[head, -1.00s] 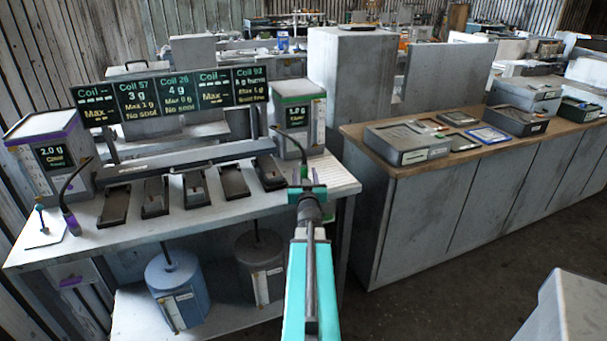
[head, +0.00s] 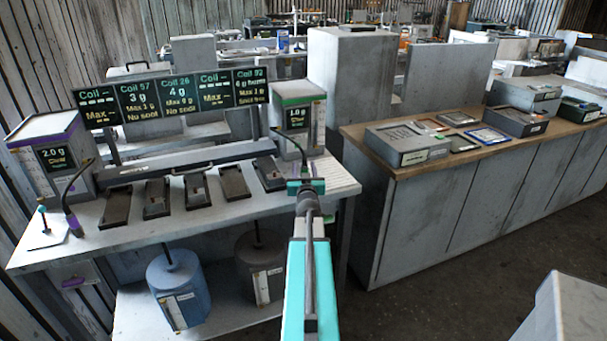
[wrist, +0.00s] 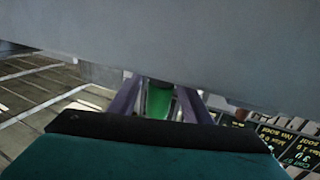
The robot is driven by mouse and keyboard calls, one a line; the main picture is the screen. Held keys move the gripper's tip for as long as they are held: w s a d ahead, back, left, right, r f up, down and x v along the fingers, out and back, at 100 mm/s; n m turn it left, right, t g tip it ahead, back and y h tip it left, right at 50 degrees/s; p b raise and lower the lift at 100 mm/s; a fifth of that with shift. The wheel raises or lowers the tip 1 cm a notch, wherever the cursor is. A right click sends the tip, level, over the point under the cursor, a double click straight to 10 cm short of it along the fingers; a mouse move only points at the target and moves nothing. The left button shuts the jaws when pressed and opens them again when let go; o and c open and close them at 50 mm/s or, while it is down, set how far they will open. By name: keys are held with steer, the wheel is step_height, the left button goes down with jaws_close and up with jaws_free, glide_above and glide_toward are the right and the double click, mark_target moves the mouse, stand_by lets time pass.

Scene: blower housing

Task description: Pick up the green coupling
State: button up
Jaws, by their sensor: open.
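The green coupling (wrist: 160,100) shows in the wrist view as a green cylinder between the two fingers of my gripper (wrist: 158,86). The fingers are apart, with a gap visible on at least the left side of it. In the head view my gripper (head: 306,186) is at the right end of the bench, in front of the green-topped canister (head: 299,115). A dark curved hose (head: 290,137) comes down from that canister to my gripper.
The grey bench (head: 170,222) carries several dark trays (head: 234,183) left of my gripper. A purple coupling (head: 73,223) stands at the left by a purple-topped canister (head: 48,150). A display row (head: 170,102) hangs behind. A wood-topped counter (head: 480,150) stands right.

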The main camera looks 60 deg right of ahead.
steer(key=shift+w+d, duration=0.3)
steer(key=shift+d, duration=0.1)
stand_by(0.3)
jaws_close()
steer(key=shift+r, duration=0.1)
steer(key=shift+r, duration=0.7)
step_height(320, 180, up, 2)
steer(key=shift+r, duration=0.2)
steer(key=s+a+r+p, duration=0.1)
steer(key=s+a+p, duration=0.5)
steer(key=s+p, duration=0.2)
steer(key=shift+s+a+p, duration=0.3)
steer(key=shift+s+a, duration=0.1)
steer(key=shift+s, duration=0.05)
